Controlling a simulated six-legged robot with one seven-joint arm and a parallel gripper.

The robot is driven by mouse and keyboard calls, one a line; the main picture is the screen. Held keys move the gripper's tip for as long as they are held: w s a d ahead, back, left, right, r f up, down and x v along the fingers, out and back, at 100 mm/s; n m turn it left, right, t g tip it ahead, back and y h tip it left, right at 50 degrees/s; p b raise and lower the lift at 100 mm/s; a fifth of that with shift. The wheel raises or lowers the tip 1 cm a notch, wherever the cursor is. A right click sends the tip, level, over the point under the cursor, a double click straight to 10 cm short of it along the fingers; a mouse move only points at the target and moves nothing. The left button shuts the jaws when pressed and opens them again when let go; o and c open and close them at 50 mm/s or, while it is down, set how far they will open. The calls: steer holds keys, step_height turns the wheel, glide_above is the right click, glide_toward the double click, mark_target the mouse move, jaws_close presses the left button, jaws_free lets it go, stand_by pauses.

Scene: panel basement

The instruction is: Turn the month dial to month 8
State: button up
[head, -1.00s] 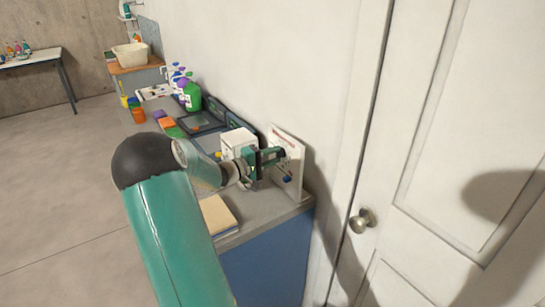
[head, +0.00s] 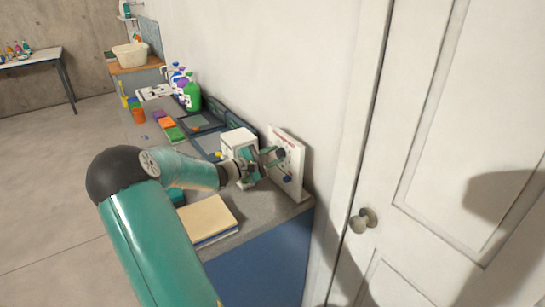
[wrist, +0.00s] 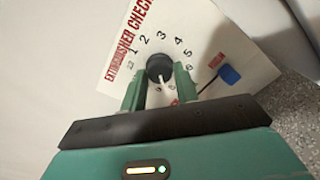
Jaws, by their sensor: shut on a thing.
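The white month dial board (head: 292,181), with red "EXTINGUISHER CHECK" lettering, stands at the counter's end by the wall. In the wrist view the board (wrist: 201,31) shows numbers ringing a black round knob (wrist: 159,66). A white pointer on the knob points toward the near side of the ring, away from 2 and 3. The numbers near its tip are small and partly hidden, so I cannot tell which one it marks. My gripper (wrist: 160,83) is shut on the knob, one green finger on each side. My gripper (head: 276,157) also shows at the board in the head view.
A blue tab (wrist: 229,75) with a red label sits on the board beside the dial. A white box (head: 238,144) stands left of my gripper. A book (head: 208,219) lies on the counter's front. A door with a knob (head: 363,220) is at right.

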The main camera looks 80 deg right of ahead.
steer(key=shift+n, duration=1.3)
steer(key=o, duration=1)
steer(key=v, duration=1.3)
steer(key=shift+w+a, duration=0.3)
